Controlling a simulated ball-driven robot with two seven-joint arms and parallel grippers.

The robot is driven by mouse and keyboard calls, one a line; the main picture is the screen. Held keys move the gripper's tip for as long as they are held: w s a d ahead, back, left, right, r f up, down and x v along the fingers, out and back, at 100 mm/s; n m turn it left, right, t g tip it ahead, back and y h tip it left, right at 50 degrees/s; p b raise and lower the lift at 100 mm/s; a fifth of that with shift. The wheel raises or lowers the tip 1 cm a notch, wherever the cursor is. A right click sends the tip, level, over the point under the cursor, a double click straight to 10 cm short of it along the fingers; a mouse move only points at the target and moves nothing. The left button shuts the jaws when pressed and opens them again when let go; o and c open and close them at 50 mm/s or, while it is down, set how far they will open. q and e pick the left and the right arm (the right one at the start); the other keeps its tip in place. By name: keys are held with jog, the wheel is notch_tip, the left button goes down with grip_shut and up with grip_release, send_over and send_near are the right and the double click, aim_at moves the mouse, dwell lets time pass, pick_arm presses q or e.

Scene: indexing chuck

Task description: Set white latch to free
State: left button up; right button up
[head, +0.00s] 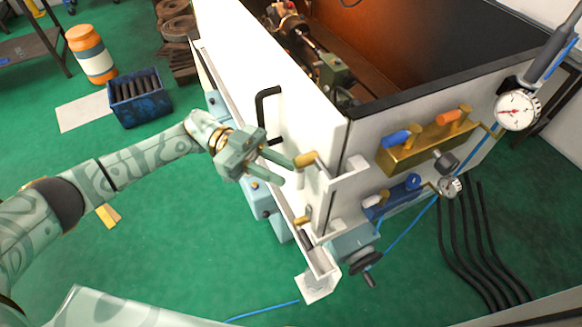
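A small white latch-like block (350,167) sticks out near the front corner of the white machine housing, with a brass-coloured handle (306,159) at its left. I cannot tell for sure that this is the white latch, nor which position it is in. My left gripper (287,172) is just left of the brass handle, its two pale green fingers pointing right toward the housing corner. The fingers are apart with nothing visible between them. The upper fingertip is close to the brass handle; I cannot tell whether it touches. My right gripper is not in view.
A black bar handle (264,104) sits on the housing's left wall. A gold block (428,148) with blue and orange handles, a blue valve block (392,198) and a dial gauge (517,110) are at right. A handwheel (366,263) juts out low. The green floor (190,240) at left is open.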

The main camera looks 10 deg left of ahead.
aim_at(299, 188)
pick_arm(q)
jog(key=shift+x, duration=1.6)
grip_shut()
jog(key=shift+f, duration=0.1)
jog(key=shift+s+d+f+n+h, duration=0.15)
jog(key=shift+s+n+h, duration=0.1)
jog(key=shift+n+h, duration=0.2)
jog(key=shift+s+d+r+n+h, duration=0.1)
jog(key=shift+s+d+n+h, duration=0.1)
jog(key=shift+n+h, duration=0.25)
jog(key=shift+s+d+n+h+b, duration=0.25)
jog(key=shift+s+n+h, duration=0.1)
jog(key=shift+n+h, duration=0.6)
jog(key=shift+s+d+n+h+b, duration=0.3)
jog(key=shift+n+h, duration=0.45)
jog(key=shift+h, duration=0.3)
jog(key=shift+s+r, duration=0.1)
jog(key=shift+r, duration=0.15)
